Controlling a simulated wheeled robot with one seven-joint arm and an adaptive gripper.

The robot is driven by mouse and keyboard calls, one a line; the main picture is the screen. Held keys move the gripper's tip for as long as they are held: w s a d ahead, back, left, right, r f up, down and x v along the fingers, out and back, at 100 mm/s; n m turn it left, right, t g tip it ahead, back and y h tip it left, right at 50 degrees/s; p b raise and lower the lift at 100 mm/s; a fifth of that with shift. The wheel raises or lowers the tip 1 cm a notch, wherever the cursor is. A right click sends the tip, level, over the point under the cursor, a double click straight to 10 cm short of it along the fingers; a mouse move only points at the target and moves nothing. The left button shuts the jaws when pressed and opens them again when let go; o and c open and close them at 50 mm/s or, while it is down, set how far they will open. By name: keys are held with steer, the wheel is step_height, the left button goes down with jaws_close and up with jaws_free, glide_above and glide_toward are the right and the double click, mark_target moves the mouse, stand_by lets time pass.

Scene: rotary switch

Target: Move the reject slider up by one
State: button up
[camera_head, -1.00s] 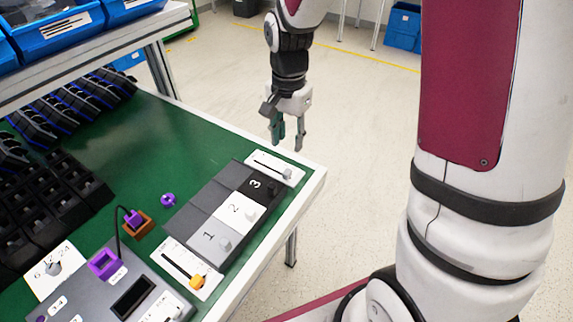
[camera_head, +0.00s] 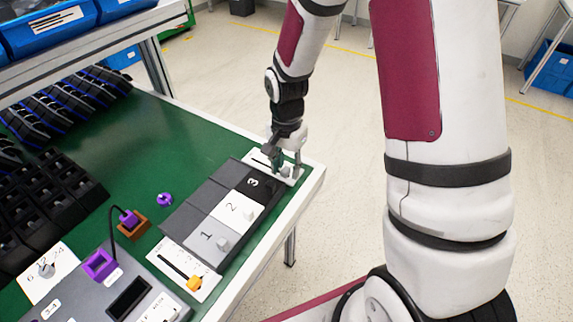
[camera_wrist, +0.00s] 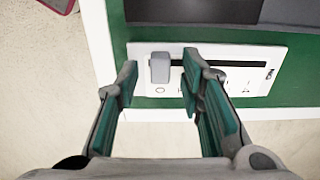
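A white slider plate (camera_head: 262,159) with a dark slot and a grey knob (camera_head: 286,172) lies at the table's far right corner. No reject label is readable on it. In the wrist view the grey knob (camera_wrist: 160,68) is at the left end of the slot, on the white plate (camera_wrist: 225,88). My gripper (camera_head: 286,166) is over this plate, pointing down. In the wrist view my gripper (camera_wrist: 158,82) is open, one green-padded finger to each side of the knob, with gaps showing. A second slider plate (camera_head: 168,251) has an orange knob (camera_head: 194,284) at its near end.
Dark, white and grey blocks marked 3, 2 and 1 (camera_head: 207,237) stand between the two slider plates. A grey control box (camera_head: 92,300), purple parts (camera_head: 165,199) and black holders (camera_head: 50,185) lie to the left. The green table (camera_head: 150,140) is bare behind the blocks.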

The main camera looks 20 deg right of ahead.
jaws_close()
steer(key=shift+w+a+b, duration=0.35)
steer(key=shift+w+a, duration=0.4)
steer(key=shift+w, duration=0.3)
jaws_free()
